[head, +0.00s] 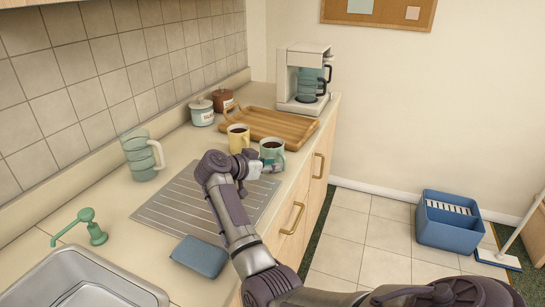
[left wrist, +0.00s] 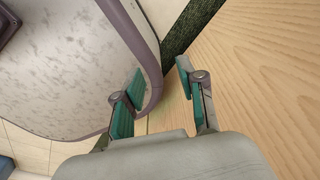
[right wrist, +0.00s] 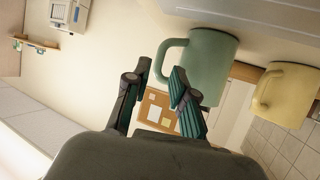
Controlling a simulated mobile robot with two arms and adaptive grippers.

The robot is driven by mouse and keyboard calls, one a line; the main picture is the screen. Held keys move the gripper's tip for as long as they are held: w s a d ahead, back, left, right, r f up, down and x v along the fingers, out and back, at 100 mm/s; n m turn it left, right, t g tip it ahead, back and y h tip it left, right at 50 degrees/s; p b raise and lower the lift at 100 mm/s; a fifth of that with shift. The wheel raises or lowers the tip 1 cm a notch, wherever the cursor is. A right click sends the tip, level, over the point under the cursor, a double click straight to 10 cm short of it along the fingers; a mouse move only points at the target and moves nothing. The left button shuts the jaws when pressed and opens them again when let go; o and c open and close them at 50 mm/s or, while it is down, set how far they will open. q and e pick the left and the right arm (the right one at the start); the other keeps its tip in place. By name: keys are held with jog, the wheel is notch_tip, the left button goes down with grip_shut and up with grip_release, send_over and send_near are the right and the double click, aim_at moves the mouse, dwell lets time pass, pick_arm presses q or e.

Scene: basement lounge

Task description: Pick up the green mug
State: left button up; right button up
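The green mug (head: 272,150) stands upright on the counter, with dark contents. In the right wrist view the green mug (right wrist: 213,62) is close, its handle on the side toward my fingers. My right gripper (head: 264,166) is at the near side of the mug. In the right wrist view my right gripper (right wrist: 158,78) is open, with the handle near and partly between its fingertips; one finger overlaps the handle and mug edge. I cannot tell whether it touches. My left gripper (left wrist: 158,85) is open and empty beside a wooden surface, outside the head view.
A yellow mug (head: 238,138) stands just left of the green mug. Behind them are a wooden tray (head: 268,122), a coffee maker (head: 303,75) and two jars. A glass pitcher (head: 143,155), blue sponge (head: 200,257) and sink (head: 80,283) lie left and nearer.

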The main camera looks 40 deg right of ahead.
aim_at(275, 157)
jog(key=x, duration=0.5)
jog(key=shift+f, duration=0.2)
grip_shut()
jog(key=shift+r, duration=0.1)
